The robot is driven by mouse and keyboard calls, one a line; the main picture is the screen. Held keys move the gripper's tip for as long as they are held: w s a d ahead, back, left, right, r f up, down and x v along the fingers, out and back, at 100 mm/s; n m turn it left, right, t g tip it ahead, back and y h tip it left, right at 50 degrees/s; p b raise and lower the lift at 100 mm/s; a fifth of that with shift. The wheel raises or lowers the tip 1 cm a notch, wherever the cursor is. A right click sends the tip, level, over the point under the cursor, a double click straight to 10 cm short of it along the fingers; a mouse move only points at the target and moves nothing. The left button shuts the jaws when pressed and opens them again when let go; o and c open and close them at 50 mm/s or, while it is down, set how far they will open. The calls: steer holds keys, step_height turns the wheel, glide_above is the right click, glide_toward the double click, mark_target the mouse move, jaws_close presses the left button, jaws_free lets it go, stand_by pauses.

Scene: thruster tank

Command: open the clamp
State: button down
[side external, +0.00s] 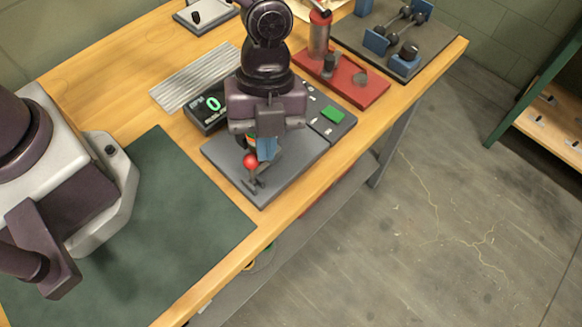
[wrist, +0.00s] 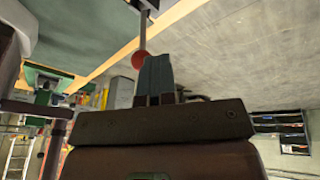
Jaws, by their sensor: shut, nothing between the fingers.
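The clamp has a red ball knob (side external: 251,161) on a dark lever and stands on a dark grey plate (side external: 222,150) near the table's front edge. My gripper (side external: 266,150) points down over this plate, with its blue fingers shut and empty. The fingers are right beside the red knob, on its right in the side view. In the wrist view the shut blue fingers (wrist: 156,72) stand next to the red knob (wrist: 138,60), partly covering it, and a grey rod (wrist: 142,28) runs up from it. I cannot tell whether they touch. My gripper hides part of the clamp body.
A display reading 0 (side external: 210,104) and a panel with a green button (side external: 332,114) are behind the plate. A red base with a grey cylinder (side external: 345,88) and a dark tray with blue blocks (side external: 405,62) stand further back.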

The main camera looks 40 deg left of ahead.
steer(key=a, duration=0.2)
steer(key=a+h, duration=0.1)
steer(key=shift+a+f+h, duration=0.15)
steer(key=shift+a+h, duration=0.15)
steer(key=shift+a, duration=0.1)
steer(key=shift+r, duration=0.8)
steer(key=w+f+v, duration=0.1)
steer(key=w+v, duration=0.1)
steer(key=v, duration=0.9)
steer(key=shift+w+a+r, duration=0.25)
steer(key=shift+a+r, duration=0.05)
steer(key=shift+a, duration=0.15)
